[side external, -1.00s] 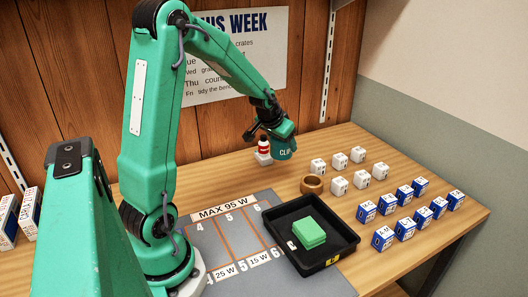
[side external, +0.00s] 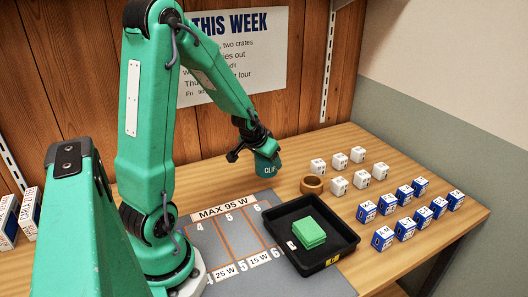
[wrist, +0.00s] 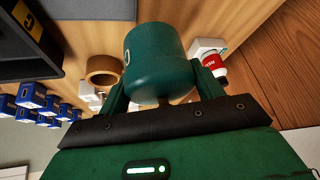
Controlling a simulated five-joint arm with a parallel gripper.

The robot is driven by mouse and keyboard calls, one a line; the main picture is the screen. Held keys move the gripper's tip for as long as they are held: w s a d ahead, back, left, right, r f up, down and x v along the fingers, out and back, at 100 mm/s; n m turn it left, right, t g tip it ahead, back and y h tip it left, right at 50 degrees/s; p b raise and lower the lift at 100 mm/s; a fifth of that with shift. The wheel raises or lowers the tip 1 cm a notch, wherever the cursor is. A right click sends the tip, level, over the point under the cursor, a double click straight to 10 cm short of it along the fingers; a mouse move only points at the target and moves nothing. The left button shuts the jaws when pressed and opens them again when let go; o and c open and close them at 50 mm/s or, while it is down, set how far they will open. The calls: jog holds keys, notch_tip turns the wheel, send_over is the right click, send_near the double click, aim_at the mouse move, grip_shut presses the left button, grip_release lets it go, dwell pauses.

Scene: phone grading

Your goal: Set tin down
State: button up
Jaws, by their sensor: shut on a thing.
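The tin is a dark green cylinder lettered "CLIP" (side external: 268,168). It also fills the upper middle of the wrist view (wrist: 157,62). My gripper (side external: 262,152) is shut on it, with one finger on each side in the wrist view. The tin is over the wooden bench, behind the grey mat and left of the brown ring. It looks roughly upright with a slight tilt in the side view. I cannot tell how large the gap under it is, or whether it touches the bench.
A brown ring (side external: 312,185) stands right of the tin. White boxes (side external: 339,186) and blue boxes (side external: 405,229) are farther right. A black tray (side external: 344,229) holds a green block (side external: 309,233). The grey mat (side external: 262,203) is in front. A red-and-white item (wrist: 213,65) shows beside the tin.

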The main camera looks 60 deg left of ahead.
aim_at(266, 170)
jog(key=shift+f, duration=0.65)
jog(key=shift+f, duration=0.1)
jog(key=shift+f, duration=1.7)
jog(key=shift+f, duration=0.4)
jog(key=o, duration=1.2)
jog(key=shift+o, duration=0.2)
jog(key=shift+r, duration=0.1)
jog(key=shift+r, duration=0.4)
jog(key=shift+v, duration=5.95)
